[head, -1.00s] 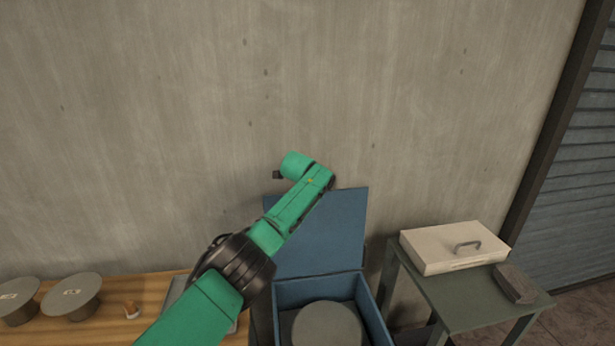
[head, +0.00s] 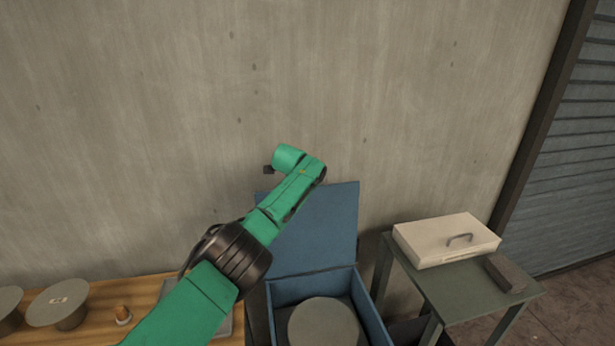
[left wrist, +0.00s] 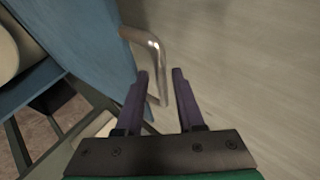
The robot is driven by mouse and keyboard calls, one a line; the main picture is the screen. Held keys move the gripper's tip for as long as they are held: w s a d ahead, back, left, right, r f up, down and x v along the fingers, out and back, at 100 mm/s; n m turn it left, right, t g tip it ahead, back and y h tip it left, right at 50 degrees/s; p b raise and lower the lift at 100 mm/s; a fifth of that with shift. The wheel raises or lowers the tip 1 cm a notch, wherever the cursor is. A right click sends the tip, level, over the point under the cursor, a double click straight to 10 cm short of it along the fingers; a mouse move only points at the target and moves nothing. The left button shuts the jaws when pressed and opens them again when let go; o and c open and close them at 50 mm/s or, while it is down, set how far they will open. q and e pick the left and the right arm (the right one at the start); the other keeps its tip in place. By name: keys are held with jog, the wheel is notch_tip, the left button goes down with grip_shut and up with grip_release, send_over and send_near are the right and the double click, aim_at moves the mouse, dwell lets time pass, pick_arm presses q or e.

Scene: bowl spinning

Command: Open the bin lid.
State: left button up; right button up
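The blue bin (head: 374,308) stands in the lower middle of the head view, with its blue lid (head: 325,225) raised upright near the wall. The lid also shows in the left wrist view (left wrist: 85,40), with a bent metal handle (left wrist: 157,47) on it. My left arm reaches across the lid's left part in the head view, and its fingers are hidden there. In the left wrist view my left gripper (left wrist: 160,75) is open, its purple fingers apart on either side of the handle's lower end. I cannot tell whether they touch it. My right gripper is not in view.
A round grey piece (head: 323,325) lies inside the bin. To the right, a dark side table (head: 455,300) holds a cream box (head: 445,240) and a grey block (head: 505,273).

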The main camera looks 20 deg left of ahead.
pick_arm(q)
jog(key=shift+d+f, duration=0.15)
jog(key=shift+s+d+r+p, duration=0.25)
jog(key=shift+s+d+p, duration=0.05)
jog(key=shift+s, duration=0.1)
jog(key=a+b+v, duration=0.1)
jog(key=b+v, duration=0.3)
jog(key=v, duration=0.9)
jog(key=shift+s+d+r, duration=0.15)
jog(key=shift+s+r, duration=0.1)
jog(key=shift+r, duration=0.1)
jog(key=shift+f, duration=0.1)
